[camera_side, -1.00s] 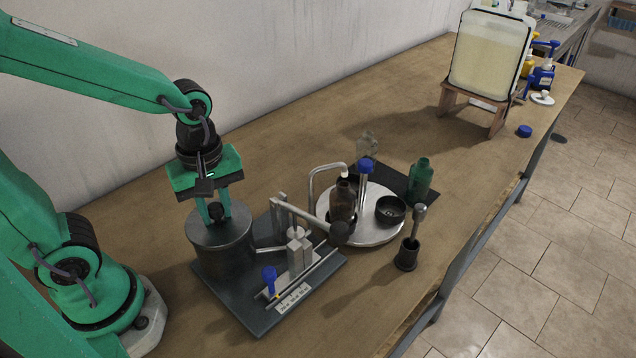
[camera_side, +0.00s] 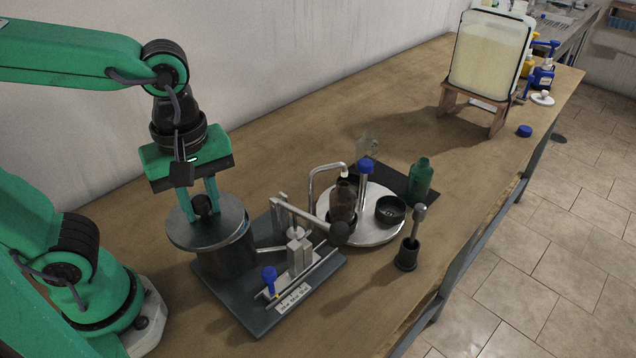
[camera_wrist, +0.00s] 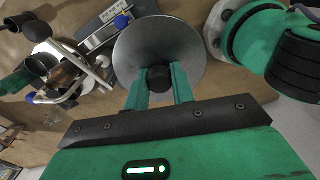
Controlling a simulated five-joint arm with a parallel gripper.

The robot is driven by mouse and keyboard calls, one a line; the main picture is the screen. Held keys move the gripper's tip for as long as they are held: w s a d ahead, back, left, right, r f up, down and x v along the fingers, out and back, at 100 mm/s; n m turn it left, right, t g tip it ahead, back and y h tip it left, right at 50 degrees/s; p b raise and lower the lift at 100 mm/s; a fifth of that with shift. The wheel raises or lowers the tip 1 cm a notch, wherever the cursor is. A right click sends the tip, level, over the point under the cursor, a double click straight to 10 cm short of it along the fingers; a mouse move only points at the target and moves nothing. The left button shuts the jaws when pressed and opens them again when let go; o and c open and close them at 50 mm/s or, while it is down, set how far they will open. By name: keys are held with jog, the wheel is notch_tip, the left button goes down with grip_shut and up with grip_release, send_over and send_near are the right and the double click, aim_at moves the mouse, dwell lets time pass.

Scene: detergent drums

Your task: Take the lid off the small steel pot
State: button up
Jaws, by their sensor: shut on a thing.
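The small steel pot (camera_side: 226,259) stands on the dark base plate at the lower left of the side view. Its round steel lid (camera_side: 183,234) is held above the pot's mouth, shifted to the left and toward my arm. My gripper (camera_side: 203,205) is shut on the lid's black knob. In the wrist view the lid (camera_wrist: 178,45) spreads out under my gripper (camera_wrist: 160,82), with the black knob (camera_wrist: 159,79) between the two green fingers. The lid covers most of the pot's opening from sight.
A lever device with a blue-handled part (camera_side: 269,275) stands on the base plate (camera_side: 245,305) close right of the pot. A round steel tray (camera_side: 372,232) holds a brown bottle (camera_side: 343,203) and a black bowl (camera_side: 390,209). Bare table lies behind the pot.

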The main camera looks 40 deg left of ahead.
jog(key=shift+s+d+r, duration=0.8)
jog(key=shift+s+d, duration=0.05)
jog(key=shift+d, duration=0.15)
jog(key=shift+s+d+r, duration=0.75)
jog(key=shift+s+d, duration=0.1)
jog(key=shift+d, duration=0.15)
jog(key=shift+w+d+r+m, duration=0.1)
jog(key=shift+w+r+m, duration=0.1)
jog(key=shift+w, duration=0.15)
jog(key=shift+w+d+r+m, duration=0.1)
jog(key=shift+w+m, duration=0.1)
jog(key=shift+w, duration=0.1)
jog(key=w+a+m, duration=0.3)
jog(key=w+m, duration=0.4)
jog(key=w, duration=0.7)
jog(key=w+a+m, duration=0.3)
jog(key=w+m, duration=0.4)
jog(key=w, duration=0.7)
jog(key=shift+f, duration=0.45)
jog(key=shift+r, duration=0.1)
